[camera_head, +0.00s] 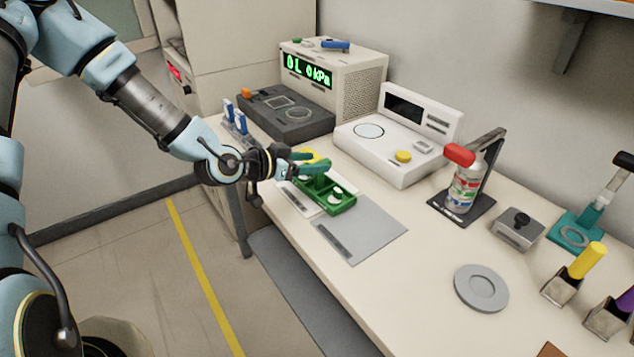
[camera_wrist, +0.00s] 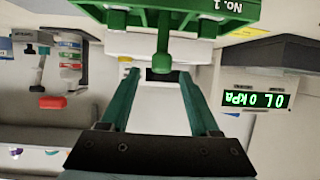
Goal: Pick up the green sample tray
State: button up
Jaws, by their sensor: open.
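The green sample tray (camera_head: 345,207) sits on the bench in the head view, on or beside a pale flat plate. It holds small white-topped items. In the wrist view the tray (camera_wrist: 240,12) is at the top, upside down, marked "No. 1", with a green post-like handle (camera_wrist: 162,50). My gripper (camera_head: 318,163) is over the tray's far left end, partly covering it. Its teal fingers are apart in the wrist view (camera_wrist: 159,78), one on each side of the handle's line. The handle's end is level with the fingertips in that picture; I cannot tell contact.
A grey mat (camera_head: 368,232) lies in front of the tray. A white scale-like device (camera_head: 395,140) and a dark device (camera_head: 285,118) stand behind. A red-capped bottle (camera_head: 464,185) is on a dark stand to the right.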

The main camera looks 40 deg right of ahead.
jog(key=shift+f+p+x, duration=0.1)
jog(key=shift+p+x, duration=0.55)
jog(key=shift+x, duration=0.85)
jog(key=shift+f+p+x, duration=0.15)
jog(key=shift+p+x, duration=0.45)
jog(key=shift+x, duration=0.85)
jog(key=shift+a, duration=0.1)
grip_shut()
